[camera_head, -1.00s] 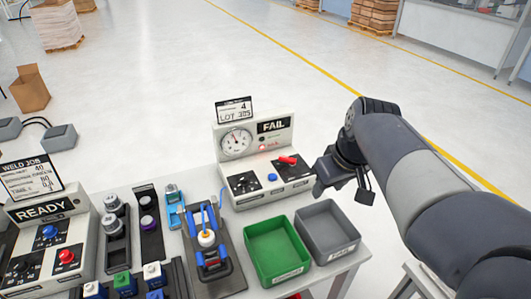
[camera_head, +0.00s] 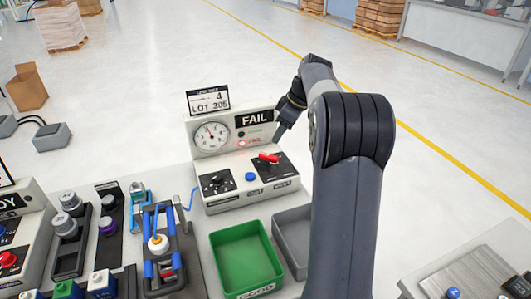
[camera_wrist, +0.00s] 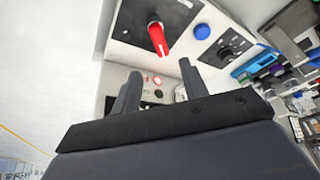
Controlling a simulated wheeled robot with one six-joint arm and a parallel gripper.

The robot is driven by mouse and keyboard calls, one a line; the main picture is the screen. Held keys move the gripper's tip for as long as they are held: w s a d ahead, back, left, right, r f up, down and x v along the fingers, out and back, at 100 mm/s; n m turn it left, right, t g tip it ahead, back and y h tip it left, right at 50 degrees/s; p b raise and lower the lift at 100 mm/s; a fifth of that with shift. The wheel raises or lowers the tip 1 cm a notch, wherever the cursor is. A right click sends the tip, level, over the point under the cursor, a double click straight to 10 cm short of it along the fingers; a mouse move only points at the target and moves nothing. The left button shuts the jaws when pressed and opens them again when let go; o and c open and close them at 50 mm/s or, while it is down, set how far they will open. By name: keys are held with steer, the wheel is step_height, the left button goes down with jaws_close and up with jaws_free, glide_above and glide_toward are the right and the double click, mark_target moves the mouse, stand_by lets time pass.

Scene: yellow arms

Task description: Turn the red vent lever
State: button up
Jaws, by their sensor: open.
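The red vent lever (camera_head: 268,157) sits on a black plate on the right part of the white test box (camera_head: 222,204). In the wrist view the red lever (camera_wrist: 157,38) lies ahead of the fingers, near the top of the picture. My gripper (camera_head: 281,131) is just above and behind the lever in the head view, by the right end of the FAIL panel. In the wrist view my gripper (camera_wrist: 160,85) has its two fingers apart with nothing between them. The lever is apart from the fingers.
A blue button (camera_head: 250,176) and a black knob plate (camera_head: 215,182) are left of the lever. The gauge panel (camera_head: 209,136) stands upright behind. A green bin (camera_head: 243,256) and a grey bin (camera_head: 292,240), partly hidden by my arm, stand in front.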

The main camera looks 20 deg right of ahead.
mark_target(268, 155)
steer(key=x, duration=0.9)
steer(key=shift+w+a+f, duration=0.1)
steer(key=shift+a+f, duration=0.05)
steer(key=shift+f, duration=0.15)
jaws_close()
